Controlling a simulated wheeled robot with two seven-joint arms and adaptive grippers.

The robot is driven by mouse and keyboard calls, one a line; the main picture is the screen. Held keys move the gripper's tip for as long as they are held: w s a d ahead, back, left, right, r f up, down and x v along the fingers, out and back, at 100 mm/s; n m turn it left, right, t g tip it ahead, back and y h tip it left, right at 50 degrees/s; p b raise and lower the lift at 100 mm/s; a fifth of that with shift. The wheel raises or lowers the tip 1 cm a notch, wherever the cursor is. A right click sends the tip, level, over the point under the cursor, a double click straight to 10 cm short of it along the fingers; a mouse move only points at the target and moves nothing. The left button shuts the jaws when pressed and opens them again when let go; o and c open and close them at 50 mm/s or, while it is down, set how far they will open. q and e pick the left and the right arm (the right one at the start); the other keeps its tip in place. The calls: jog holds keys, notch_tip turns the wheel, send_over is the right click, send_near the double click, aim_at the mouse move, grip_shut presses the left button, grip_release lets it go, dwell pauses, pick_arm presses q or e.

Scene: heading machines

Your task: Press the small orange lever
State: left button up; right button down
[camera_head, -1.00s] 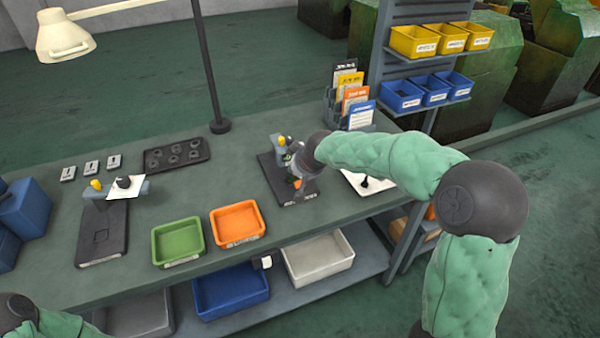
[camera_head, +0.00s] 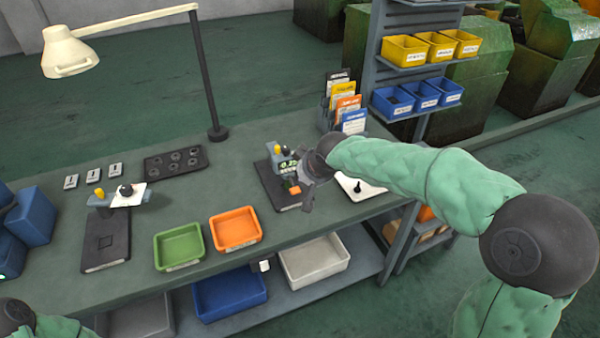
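A device on a dark base plate (camera_head: 268,182) stands on the workbench at the right, with a lit green-digit display (camera_head: 288,163) and a yellow knob (camera_head: 282,150). A small orange part (camera_head: 293,188), which looks like the lever, shows low on its front. My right gripper (camera_head: 303,191) is just to the right of the orange part, very close to it; I cannot tell whether they touch. Its fingers are small and partly hidden by the wrist, so opening is unclear. My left arm shows only at the bottom left corner; its gripper is out of view.
A white plate with a black knob (camera_head: 358,186) lies right of the device. Green (camera_head: 180,246) and orange (camera_head: 236,229) bins sit on the bench front. A second device (camera_head: 106,240) stands at left. A lamp post (camera_head: 208,75) and card rack (camera_head: 326,118) stand behind.

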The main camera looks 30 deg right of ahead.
pick_arm(q)
jog(key=shift+r, duration=0.25)
pick_arm(e)
jog(key=shift+s+a+r, duration=0.1)
jog(key=shift+s+r, duration=0.2)
jog(key=shift+s, duration=0.2)
jog(key=shift+s+r, duration=0.3)
jog(key=shift+s, duration=0.2)
